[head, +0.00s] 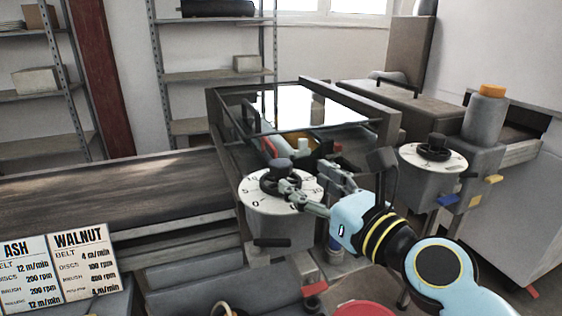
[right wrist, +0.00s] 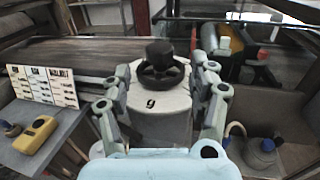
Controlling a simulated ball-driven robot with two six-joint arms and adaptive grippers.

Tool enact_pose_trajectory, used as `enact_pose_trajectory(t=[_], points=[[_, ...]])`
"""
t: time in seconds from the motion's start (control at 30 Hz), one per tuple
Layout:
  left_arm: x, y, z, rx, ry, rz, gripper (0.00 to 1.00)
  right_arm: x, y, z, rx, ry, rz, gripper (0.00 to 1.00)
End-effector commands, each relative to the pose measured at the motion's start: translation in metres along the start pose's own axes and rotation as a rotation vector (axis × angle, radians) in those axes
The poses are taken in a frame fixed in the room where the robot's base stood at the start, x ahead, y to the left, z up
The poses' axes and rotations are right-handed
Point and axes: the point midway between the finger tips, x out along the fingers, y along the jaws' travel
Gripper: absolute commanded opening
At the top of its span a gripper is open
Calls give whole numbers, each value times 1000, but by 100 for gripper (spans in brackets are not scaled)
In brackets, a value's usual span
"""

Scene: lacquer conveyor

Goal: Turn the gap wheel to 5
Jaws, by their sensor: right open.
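A black handwheel (head: 277,180) with an upright knob sits on a round white dial (head: 300,203) on a grey housing in the middle of the head view. Figures show along the dial's left edge, apparently 10, 5 and 0; the pointer's reading cannot be told. My right gripper (head: 304,180) is open at this wheel, coming in from the right. In the right wrist view the wheel (right wrist: 160,72) stands beyond and between the open fingers, with one dark figure on the dial face in front. I cannot tell whether the fingers touch it. My left gripper is out of view.
A second black wheel on a white dial (head: 433,158) stands further right, near a grey bottle with an orange cap (head: 486,115). A settings sign (head: 60,266) for ash and walnut stands at lower left. The dark conveyor belt (head: 110,190) runs left of the machine.

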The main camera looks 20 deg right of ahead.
Motion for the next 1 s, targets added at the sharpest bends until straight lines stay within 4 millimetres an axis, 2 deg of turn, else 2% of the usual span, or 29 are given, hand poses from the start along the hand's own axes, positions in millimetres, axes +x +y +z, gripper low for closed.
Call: enact_pose_trajectory(t=[0.2,0.4,0.53,0.8,1.0], points=[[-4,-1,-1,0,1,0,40,46,0,2,-2,-1,1,60],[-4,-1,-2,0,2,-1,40,74,1,0,-4,1,2,60],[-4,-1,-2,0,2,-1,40,83,1,0,-5,2,2,60],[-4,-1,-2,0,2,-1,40,84,1,0,-6,2,2,60],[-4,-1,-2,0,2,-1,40,84,1,0,-6,2,2,35]])
